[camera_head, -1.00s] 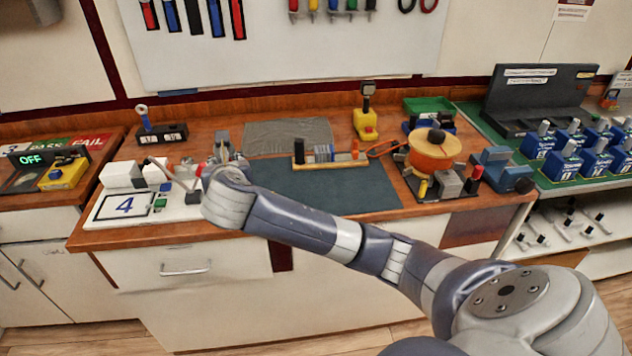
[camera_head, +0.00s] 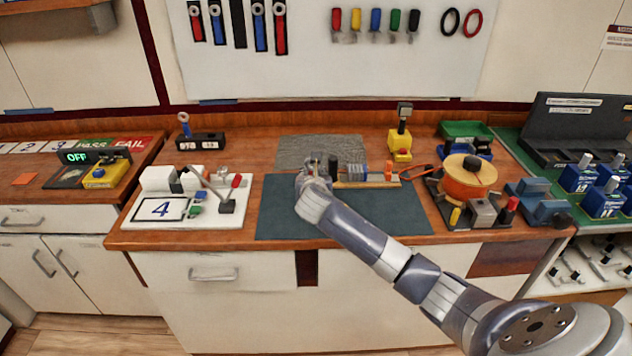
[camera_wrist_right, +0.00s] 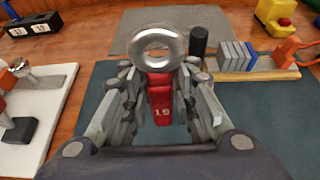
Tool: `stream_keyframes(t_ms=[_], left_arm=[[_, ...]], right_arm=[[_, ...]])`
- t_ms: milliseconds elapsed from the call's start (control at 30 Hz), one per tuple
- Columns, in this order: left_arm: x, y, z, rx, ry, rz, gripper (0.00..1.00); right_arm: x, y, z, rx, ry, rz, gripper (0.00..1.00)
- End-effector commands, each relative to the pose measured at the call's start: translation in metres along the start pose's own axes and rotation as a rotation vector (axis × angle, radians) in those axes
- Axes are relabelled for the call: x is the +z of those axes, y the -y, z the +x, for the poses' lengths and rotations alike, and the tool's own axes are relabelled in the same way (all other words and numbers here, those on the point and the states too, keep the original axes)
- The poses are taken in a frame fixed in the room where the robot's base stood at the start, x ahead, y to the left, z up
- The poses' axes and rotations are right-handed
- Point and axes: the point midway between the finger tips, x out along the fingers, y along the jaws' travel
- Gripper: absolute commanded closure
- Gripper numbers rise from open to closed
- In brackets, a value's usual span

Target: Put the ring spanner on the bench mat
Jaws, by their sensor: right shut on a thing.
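The ring spanner (camera_wrist_right: 160,88) has a bright steel ring and a red handle marked 19. It shows in the right wrist view between the fingers of my right gripper (camera_wrist_right: 160,105), which is shut on it. In the head view my right gripper (camera_head: 318,168) is over the back left part of the dark teal bench mat (camera_head: 385,215); the spanner is hard to make out there. The mat also shows in the right wrist view (camera_wrist_right: 275,130), below and beyond the fingers. I cannot tell whether the spanner touches it. My left gripper is out of view.
A wooden rack (camera_head: 372,183) with small parts stands at the mat's back edge, close to my right gripper. A grey mat (camera_head: 300,150) lies behind. A white board (camera_head: 160,208) is left, an orange spool (camera_head: 468,178) right. The mat's front and right are clear.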

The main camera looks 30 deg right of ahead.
Motion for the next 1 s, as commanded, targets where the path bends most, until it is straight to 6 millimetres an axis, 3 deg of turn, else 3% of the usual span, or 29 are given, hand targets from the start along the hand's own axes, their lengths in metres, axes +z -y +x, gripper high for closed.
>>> stream_keyframes(t_ms=[167,300,467,800,833,933,1000], left_arm=[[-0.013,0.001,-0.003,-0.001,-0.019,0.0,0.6],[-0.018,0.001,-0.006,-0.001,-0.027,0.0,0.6],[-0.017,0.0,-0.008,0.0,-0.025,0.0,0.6],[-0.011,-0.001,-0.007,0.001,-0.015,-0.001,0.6],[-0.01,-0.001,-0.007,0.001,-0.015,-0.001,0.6],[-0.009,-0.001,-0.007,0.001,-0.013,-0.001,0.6],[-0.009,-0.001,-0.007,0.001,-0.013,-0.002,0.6]], right_arm=[[0.001,0.008,0.008,0.001,0.0,0.001,1.0],[-0.015,0.007,0.013,0.001,-0.005,-0.001,1.0],[-0.03,0.007,0.02,0.002,-0.001,0.0,1.0],[-0.034,0.007,0.022,0.002,0.0,-0.001,1.0],[-0.035,0.007,0.022,0.002,-0.001,-0.001,0.74],[-0.034,0.007,0.022,0.002,-0.001,-0.001,0.52],[-0.034,0.007,0.022,0.001,-0.001,-0.001,0.52]])
